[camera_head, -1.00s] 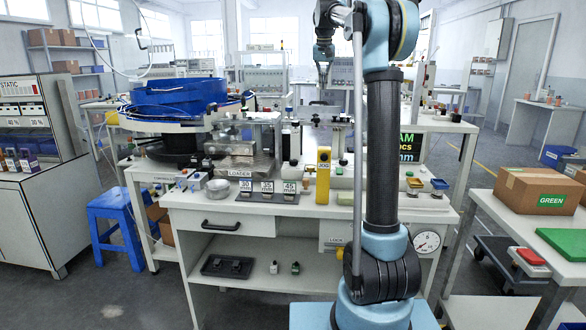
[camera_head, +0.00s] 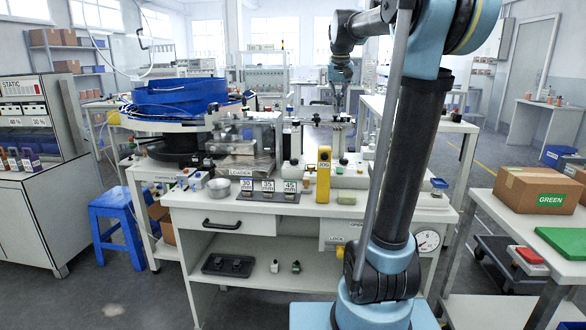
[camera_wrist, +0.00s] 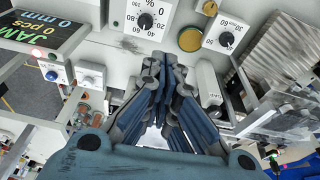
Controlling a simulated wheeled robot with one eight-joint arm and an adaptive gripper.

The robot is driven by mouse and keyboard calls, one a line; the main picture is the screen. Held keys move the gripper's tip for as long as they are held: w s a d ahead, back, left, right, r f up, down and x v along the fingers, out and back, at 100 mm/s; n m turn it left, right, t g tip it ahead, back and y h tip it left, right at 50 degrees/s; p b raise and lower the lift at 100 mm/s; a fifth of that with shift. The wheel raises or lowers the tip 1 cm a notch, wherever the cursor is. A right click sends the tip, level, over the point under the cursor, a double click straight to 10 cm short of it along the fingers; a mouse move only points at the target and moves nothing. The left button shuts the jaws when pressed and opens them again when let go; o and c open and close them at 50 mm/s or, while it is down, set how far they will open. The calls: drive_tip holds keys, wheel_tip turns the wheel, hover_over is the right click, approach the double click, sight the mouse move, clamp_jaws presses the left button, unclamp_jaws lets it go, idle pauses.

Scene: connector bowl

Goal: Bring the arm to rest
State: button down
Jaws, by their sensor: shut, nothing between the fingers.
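My gripper (camera_head: 338,105) is at the end of my raised arm, above the back part of the workbench (camera_head: 285,207) in the head view. It points down and looks small there. In the wrist view its dark fingers (camera_wrist: 166,68) are together with nothing held between them. Below the fingertips I see panels with a dial (camera_wrist: 145,21) and a second dial (camera_wrist: 226,39). I cannot tell the exact gap between the fingertips and the bench equipment.
A yellow JOG post (camera_head: 323,174), a metal bowl (camera_head: 218,188) and a blue bowl feeder (camera_head: 178,97) stand on the benches. A screen (camera_wrist: 45,35) shows at the wrist view's left. A GREEN-labelled box (camera_head: 541,188) is on the right table. The floor between the tables is partly open.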

drive_tip(key=s+d+f+n, duration=0.1)
drive_tip(key=s+d+f, duration=0.1)
drive_tip(key=s+f, duration=3.1)
drive_tip(key=shift+s+d+f, duration=0.3)
drive_tip(key=shift+s+d, duration=0.1)
drive_tip(key=shift+s, duration=0.5)
